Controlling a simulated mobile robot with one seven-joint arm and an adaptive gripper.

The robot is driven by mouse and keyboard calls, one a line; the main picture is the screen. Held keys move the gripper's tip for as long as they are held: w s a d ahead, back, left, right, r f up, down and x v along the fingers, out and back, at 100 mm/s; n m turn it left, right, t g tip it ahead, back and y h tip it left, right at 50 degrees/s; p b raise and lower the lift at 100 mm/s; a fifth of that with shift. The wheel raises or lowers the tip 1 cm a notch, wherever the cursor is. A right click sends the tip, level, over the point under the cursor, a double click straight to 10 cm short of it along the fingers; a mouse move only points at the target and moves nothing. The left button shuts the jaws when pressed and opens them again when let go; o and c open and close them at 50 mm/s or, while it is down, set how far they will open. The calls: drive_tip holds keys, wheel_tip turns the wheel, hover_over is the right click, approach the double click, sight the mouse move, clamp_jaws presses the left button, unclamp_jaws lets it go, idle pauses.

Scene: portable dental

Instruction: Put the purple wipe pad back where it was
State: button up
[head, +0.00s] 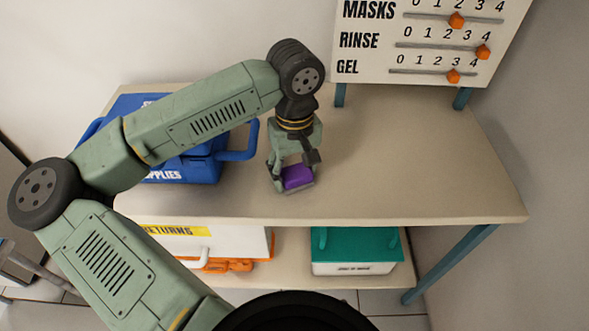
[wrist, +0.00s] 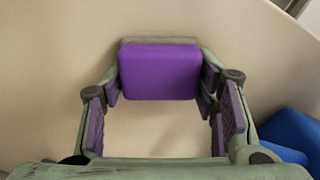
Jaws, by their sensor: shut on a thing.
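The purple wipe pad (head: 298,176) is a small purple block with a grey layer along one side. My gripper (head: 293,184) points down over the upper tabletop and is shut on the pad. In the wrist view the purple wipe pad (wrist: 160,73) sits between the two fingertips, its grey layer showing at the far edge. I cannot tell whether the pad touches the tabletop or hangs just above it.
A blue supplies box (head: 190,168) with a handle stands left of my gripper, partly behind my arm. A board with orange sliders (head: 425,42) stands at the back right. The tabletop (head: 420,170) right of my gripper is clear. A teal-lidded box (head: 357,246) and a returns box (head: 225,242) stand on the lower shelf.

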sight(294, 169)
drive_tip(key=o, duration=1.3)
drive_tip(key=shift+r+p, duration=0.2)
drive_tip(key=shift+p, duration=0.15)
wheel_tip(294, 169, up, 12)
drive_tip(key=shift+f+b, duration=0.1)
drive_tip(key=shift+b, duration=0.85)
